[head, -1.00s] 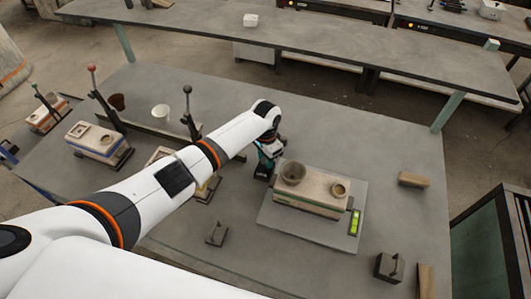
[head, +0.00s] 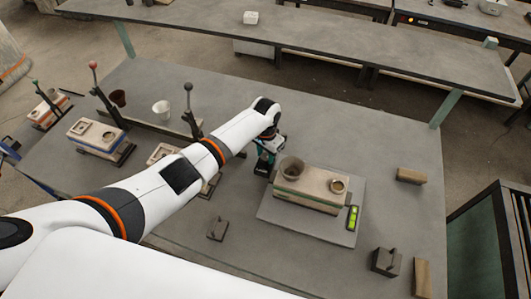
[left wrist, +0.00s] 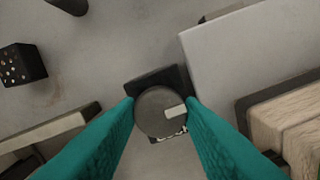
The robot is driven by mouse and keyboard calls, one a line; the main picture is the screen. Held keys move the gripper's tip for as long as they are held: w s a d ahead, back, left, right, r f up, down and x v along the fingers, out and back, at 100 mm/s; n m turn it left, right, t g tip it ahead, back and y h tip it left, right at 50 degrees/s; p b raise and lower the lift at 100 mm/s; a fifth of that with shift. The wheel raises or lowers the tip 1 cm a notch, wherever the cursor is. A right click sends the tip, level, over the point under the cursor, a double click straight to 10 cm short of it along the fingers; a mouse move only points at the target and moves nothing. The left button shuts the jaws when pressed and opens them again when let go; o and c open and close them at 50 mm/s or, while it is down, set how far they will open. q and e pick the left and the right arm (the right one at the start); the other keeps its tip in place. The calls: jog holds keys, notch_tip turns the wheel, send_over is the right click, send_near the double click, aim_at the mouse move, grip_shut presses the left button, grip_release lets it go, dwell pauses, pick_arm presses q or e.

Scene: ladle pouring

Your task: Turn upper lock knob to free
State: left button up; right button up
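The lock knob (left wrist: 158,113) is a round dark grey disc with a white pointer mark on its right side, seen in the left wrist view. It sits on a dark base, with a white label partly hidden below it. My left gripper (left wrist: 161,103) has its teal fingers on both sides of the knob, flush with its edges, and appears shut on it. In the head view my left gripper (head: 266,160) points down just left of the mould block (head: 310,188), and the knob is hidden there. My right gripper is not in view.
Small blocks (head: 217,229) and (head: 387,262) lie nearby. Upright levers (head: 190,115) stand to the left.

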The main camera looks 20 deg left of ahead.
aim_at(265, 156)
pick_arm(q)
jog(key=o, duration=0.4)
notch_tip(265, 156, up, 12)
jog(key=shift+r+b, duration=0.1)
jog(key=shift+b, duration=1.05)
